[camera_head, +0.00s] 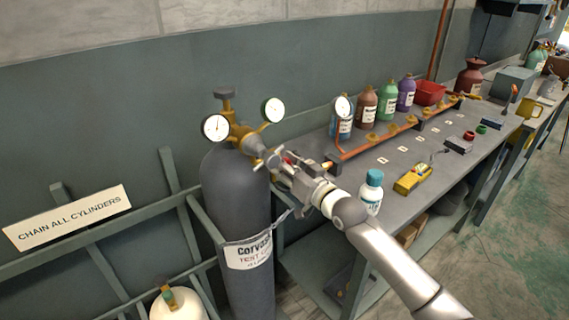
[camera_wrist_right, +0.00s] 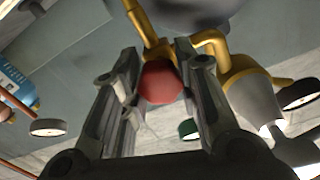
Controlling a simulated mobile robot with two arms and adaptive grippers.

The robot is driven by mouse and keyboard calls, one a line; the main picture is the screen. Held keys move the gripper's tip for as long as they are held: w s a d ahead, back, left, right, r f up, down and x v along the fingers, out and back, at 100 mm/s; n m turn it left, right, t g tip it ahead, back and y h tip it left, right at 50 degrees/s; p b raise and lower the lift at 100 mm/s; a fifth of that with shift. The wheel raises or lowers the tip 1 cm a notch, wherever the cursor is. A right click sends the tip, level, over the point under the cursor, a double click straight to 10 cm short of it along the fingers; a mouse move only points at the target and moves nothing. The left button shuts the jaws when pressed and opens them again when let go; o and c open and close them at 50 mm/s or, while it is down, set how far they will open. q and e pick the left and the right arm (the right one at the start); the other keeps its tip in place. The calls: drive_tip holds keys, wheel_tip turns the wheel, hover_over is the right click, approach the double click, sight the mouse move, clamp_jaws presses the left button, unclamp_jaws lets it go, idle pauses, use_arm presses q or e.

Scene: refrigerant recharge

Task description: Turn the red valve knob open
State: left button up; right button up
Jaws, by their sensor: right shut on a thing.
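The red valve knob (camera_wrist_right: 160,83) sits between the two fingers of my right gripper (camera_wrist_right: 157,70) in the right wrist view. The fingers are closed on its sides. In the head view my right gripper (camera_head: 284,166) reaches the brass valve and gauge assembly (camera_head: 252,142) on top of the dark grey cylinder (camera_head: 236,195). Only a small bit of red shows there, as the gripper hides most of the knob. The knob's turn angle cannot be told. My left gripper is not in view.
Two round gauges (camera_head: 215,127) flank the brass valve. A workbench (camera_head: 395,205) to the right carries several bottles, a copper pipe (camera_head: 385,137), a yellow meter (camera_head: 412,179) and a white bottle with a teal cap (camera_head: 371,192). A cylinder rack (camera_head: 120,232) stands at left.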

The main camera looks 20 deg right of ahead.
drive_tip(key=shift+f+n, duration=0.3)
drive_tip(key=shift+n, duration=0.9)
drive_tip(key=o, duration=0.8)
drive_tip(key=shift+o, duration=1.2)
drive_tip(key=shift+r, duration=0.1)
drive_tip(key=v, duration=1.2)
drive_tip(key=shift+r, duration=0.1)
